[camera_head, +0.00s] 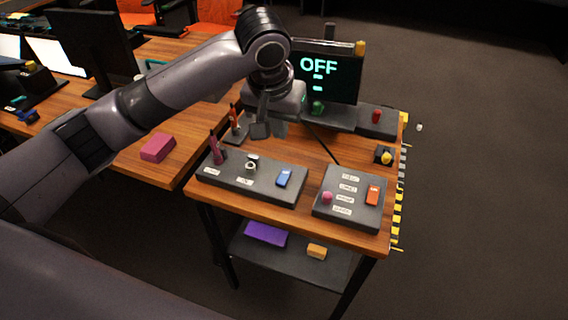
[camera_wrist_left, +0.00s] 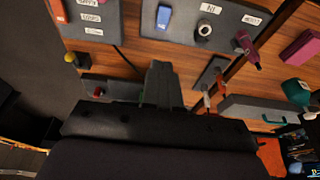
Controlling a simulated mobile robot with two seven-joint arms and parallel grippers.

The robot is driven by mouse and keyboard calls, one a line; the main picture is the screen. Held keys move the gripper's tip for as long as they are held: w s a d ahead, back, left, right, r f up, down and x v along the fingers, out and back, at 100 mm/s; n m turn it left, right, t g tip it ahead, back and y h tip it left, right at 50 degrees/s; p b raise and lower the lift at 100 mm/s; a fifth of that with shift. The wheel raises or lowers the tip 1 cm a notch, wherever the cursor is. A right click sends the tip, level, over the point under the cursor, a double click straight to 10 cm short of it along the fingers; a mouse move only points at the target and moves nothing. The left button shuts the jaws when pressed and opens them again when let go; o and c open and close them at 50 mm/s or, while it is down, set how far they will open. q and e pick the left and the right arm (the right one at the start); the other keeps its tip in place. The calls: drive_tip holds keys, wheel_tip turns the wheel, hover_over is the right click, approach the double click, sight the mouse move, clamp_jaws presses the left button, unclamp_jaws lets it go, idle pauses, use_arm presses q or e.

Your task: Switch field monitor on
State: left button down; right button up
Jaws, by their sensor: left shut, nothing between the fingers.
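A dark monitor (camera_head: 327,68) at the back of the small wooden table shows "OFF" in pale green letters. A green button (camera_head: 317,107) sits in front of its screen, and a red button (camera_head: 377,117) sits on the grey box to its right. My left gripper (camera_head: 268,130) is shut and empty, above the table in front and to the left of the monitor. In the left wrist view its fingers (camera_wrist_left: 162,88) point over the wood and partly hide the green part behind them. The red button also shows there (camera_wrist_left: 98,92). My right gripper is not in view.
A grey panel (camera_head: 235,182) carries a purple lever (camera_head: 215,150), a round knob (camera_head: 251,166) and a blue switch (camera_head: 284,178). Another panel (camera_head: 335,214) has a pink ball (camera_head: 327,197) and an orange switch (camera_head: 373,195). A yellow button (camera_head: 386,158) stands near the right edge.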

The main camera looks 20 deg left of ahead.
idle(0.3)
use_arm(q)
approach(284, 176)
drive_tip(key=w+f, duration=0.2)
drive_tip(key=f, duration=0.1)
drive_tip(key=w+f+b, duration=0.1)
drive_tip(key=f, duration=0.1)
drive_tip(key=shift+w, duration=0.1)
drive_tip(key=shift+d+f, duration=0.1)
drive_tip(key=shift+f, duration=0.55)
drive_tip(key=shift+p, duration=0.45)
drive_tip(key=shift+f, duration=0.1)
drive_tip(key=shift+s+p, duration=0.75)
drive_tip(key=shift+p, duration=0.3)
